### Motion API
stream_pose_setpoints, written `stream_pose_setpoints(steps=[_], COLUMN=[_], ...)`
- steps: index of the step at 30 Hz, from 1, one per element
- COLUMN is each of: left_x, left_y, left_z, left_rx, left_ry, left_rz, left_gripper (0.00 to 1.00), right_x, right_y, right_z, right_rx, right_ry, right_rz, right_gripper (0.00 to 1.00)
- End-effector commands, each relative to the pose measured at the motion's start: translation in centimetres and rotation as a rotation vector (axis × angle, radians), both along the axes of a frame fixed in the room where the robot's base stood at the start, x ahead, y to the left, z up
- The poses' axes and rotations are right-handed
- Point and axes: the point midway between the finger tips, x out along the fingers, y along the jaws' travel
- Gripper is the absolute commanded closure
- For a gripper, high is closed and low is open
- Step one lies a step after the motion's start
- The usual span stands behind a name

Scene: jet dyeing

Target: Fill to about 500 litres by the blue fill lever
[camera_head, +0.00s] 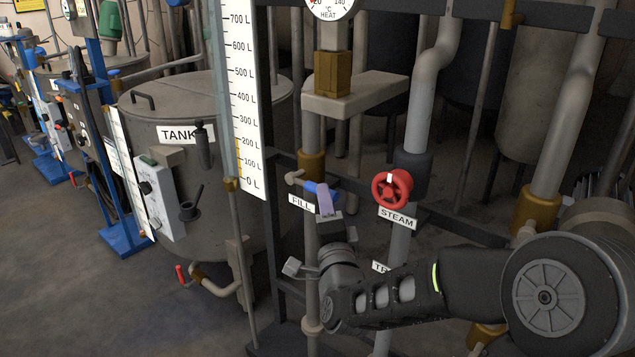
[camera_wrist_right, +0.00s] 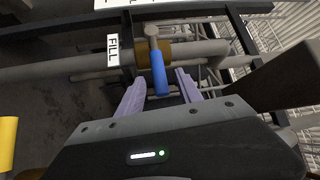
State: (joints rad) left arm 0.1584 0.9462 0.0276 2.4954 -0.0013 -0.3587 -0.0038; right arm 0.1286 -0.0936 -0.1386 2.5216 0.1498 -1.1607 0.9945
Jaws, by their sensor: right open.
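The blue fill lever (camera_head: 309,187) sits on a pipe above the FILL label (camera_head: 302,203). In the right wrist view the blue lever (camera_wrist_right: 158,74) points toward my right gripper (camera_wrist_right: 160,86). Its lilac fingers are apart, one on each side of the lever's free end, and I see no clear contact. In the head view my right gripper (camera_head: 326,203) is at the lever, partly hiding its end. The white litre scale (camera_head: 245,90) runs from 0 L past 700 L. A yellowish strip shows beside its low marks, around 100 to 200 L. My left gripper is out of view.
A red STEAM handwheel (camera_head: 392,188) is close to the right of the lever. A grey tank (camera_head: 215,110) with a control box (camera_head: 153,195) stands left. Vertical pipes and a dark frame crowd the area around my right arm. Open floor lies at the lower left.

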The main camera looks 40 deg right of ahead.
Motion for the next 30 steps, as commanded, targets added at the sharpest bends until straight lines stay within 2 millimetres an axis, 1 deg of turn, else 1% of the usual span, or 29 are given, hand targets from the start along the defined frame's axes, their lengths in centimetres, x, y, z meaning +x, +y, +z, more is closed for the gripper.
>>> stream_pose_setpoints(steps=[4, 8, 18, 21, 24, 30], left_x=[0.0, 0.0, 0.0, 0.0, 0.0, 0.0], left_y=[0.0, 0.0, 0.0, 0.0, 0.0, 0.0], left_z=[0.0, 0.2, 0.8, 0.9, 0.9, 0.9], left_rx=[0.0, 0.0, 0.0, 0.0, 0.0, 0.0], left_ry=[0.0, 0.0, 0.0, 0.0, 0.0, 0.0], left_rz=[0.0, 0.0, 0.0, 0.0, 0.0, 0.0], left_gripper=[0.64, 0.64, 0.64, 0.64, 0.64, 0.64], right_x=[0.2, 1.1, 5.6, 6.4, 6.8, 6.9], right_y=[-0.1, -0.6, -2.8, -3.3, -3.5, -3.6], right_z=[0.0, 0.1, 0.9, 1.0, 1.0, 1.0], right_rx=[0.0, 0.0, -0.001, 0.0, 0.0, 0.0], right_ry=[0.002, 0.002, 0.003, 0.003, 0.003, 0.003], right_rz=[0.001, 0.0, 0.001, 0.002, 0.002, 0.002], right_gripper=[0.58, 0.58, 0.58, 0.58, 0.58, 0.58])
